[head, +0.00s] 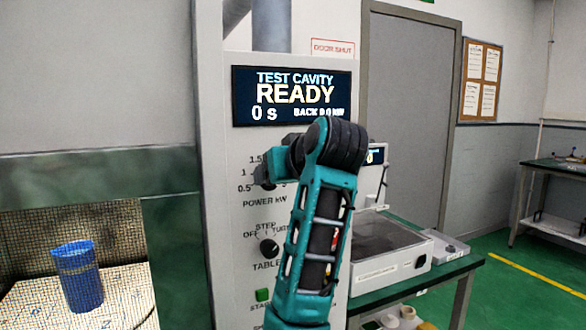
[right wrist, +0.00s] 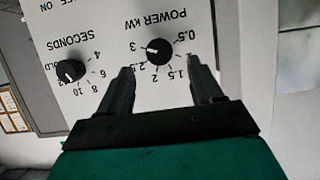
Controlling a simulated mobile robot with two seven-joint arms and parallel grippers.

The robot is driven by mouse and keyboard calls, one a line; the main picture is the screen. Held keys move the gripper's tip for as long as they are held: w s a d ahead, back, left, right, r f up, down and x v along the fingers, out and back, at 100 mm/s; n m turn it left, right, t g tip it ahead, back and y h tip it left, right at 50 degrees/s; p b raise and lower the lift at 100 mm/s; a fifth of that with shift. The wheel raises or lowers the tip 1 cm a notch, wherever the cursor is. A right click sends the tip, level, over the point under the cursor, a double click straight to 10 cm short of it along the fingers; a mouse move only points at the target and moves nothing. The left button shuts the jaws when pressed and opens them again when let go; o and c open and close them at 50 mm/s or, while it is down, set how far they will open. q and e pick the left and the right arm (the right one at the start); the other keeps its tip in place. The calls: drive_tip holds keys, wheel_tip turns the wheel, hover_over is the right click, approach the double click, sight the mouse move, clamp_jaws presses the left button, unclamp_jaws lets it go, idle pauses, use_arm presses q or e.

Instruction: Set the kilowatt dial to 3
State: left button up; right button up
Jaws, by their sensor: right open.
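The power kW dial (right wrist: 159,52) is a round black knob on the white panel, upside down in the right wrist view. Its white mark lies on the side toward the printed 3. In the head view the dial (head: 267,184) is mostly hidden behind my right arm. My right gripper (right wrist: 160,75) is open, with its two dark fingers apart and pointing at the panel on either side of the dial's lower part. I see no clear contact with the knob. In the head view this gripper (head: 266,168) is at the power scale. My left gripper is not in view.
A seconds dial (right wrist: 70,70) sits beside the power dial. The display (head: 291,96) reads READY, 0 s. Below are a turntable dial (head: 269,248) and a green button (head: 262,295). A blue cup (head: 78,277) stands inside the mesh-lined cavity at left.

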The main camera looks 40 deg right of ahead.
drive_tip(key=v, duration=0.7)
drive_tip(key=shift+s, duration=0.1)
idle(0.4)
drive_tip(key=s+a+f+n+g, duration=0.1)
drive_tip(key=s+a+f+g, duration=0.1)
drive_tip(key=f, duration=1.1)
drive_tip(key=s+a+f+n+g, duration=0.1)
drive_tip(key=a+f+n+g, duration=0.1)
drive_tip(key=f, duration=1.2)
drive_tip(key=s+a+f+n+g+y, duration=0.1)
drive_tip(key=s+a+f+g+y, duration=0.2)
drive_tip(key=s+f, duration=0.6)
drive_tip(key=s+a+f+n+g, duration=0.1)
drive_tip(key=s+a+f+g, duration=0.1)
drive_tip(key=s+a+f, duration=0.55)
drive_tip(key=w+f+t+y, duration=0.2)
drive_tip(key=w+f+t, duration=0.3)
drive_tip(key=f, duration=0.4)
drive_tip(key=shift+f+t, duration=0.3)
drive_tip(key=shift+t, duration=0.6)
drive_tip(key=shift+w, duration=0.15)
